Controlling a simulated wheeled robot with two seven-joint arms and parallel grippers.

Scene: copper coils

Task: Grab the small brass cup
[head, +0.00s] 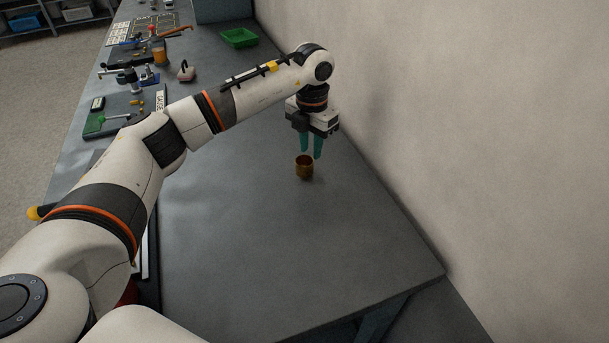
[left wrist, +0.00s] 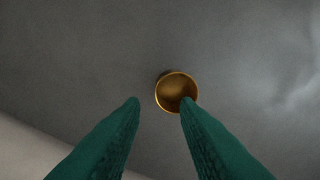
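The small brass cup (head: 304,168) stands upright on the grey table, its open mouth facing up. In the left wrist view the cup (left wrist: 176,91) shows from above, just past the fingertips and nearer the right finger, whose tip overlaps its lower rim in the picture. My left gripper (head: 311,154) points down just above the cup, its green fingers apart with nothing between them. In the left wrist view the open gripper (left wrist: 160,103) also shows empty. My right gripper is not in view.
The grey table (head: 240,240) is clear around the cup. A wall (head: 420,100) runs close along the table's right side. A green tray (head: 239,38) lies at the far end.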

